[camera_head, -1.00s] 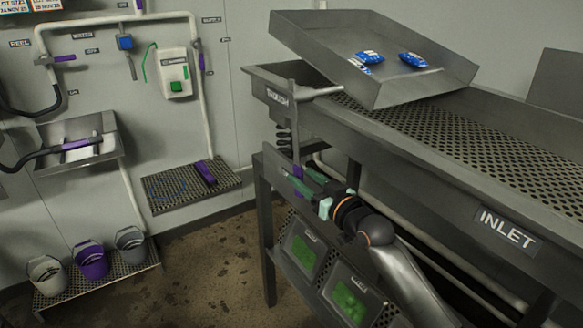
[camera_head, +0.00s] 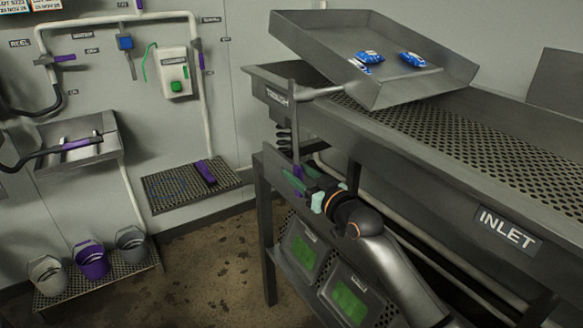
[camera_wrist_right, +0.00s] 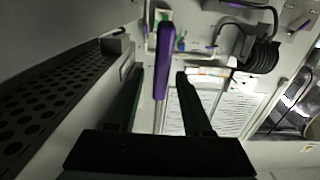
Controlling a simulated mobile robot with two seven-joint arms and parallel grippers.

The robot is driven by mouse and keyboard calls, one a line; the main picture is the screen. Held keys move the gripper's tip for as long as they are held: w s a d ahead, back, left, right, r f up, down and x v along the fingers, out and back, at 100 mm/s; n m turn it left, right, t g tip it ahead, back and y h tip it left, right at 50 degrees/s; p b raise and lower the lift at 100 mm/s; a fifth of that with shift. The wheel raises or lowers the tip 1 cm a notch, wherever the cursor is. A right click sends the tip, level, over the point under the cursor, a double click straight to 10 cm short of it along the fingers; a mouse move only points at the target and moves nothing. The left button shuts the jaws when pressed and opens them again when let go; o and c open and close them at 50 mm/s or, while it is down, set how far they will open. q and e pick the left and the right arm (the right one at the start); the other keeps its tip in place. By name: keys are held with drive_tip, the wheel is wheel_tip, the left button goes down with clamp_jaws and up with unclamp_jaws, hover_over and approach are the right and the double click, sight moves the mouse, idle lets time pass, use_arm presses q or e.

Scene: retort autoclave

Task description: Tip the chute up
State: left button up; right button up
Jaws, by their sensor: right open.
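The chute (camera_head: 335,55) is a grey metal tray, tilted over the left end of the perforated inlet table. Blue packets (camera_head: 370,56) lie in it. A grey lever (camera_head: 293,125) hangs down at the table's left end, with a purple grip (camera_head: 298,172) at its lower end. My right gripper (camera_head: 298,183) is at that grip and partly hides it. In the right wrist view, a purple grip (camera_wrist_right: 167,58) shows between the two spread dark fingers of my right gripper (camera_wrist_right: 160,72), with gaps on both sides. My left gripper is out of view.
The inlet table (camera_head: 440,165) stands close above my right arm, with its frame leg (camera_head: 264,230) left of it. A perforated wall shelf (camera_head: 170,190) and buckets (camera_head: 92,260) are at the left. Bare floor lies between.

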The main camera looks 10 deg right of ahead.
drive_tip(key=shift+x, duration=1.65)
clamp_jaws()
idle(0.5)
idle(1.0)
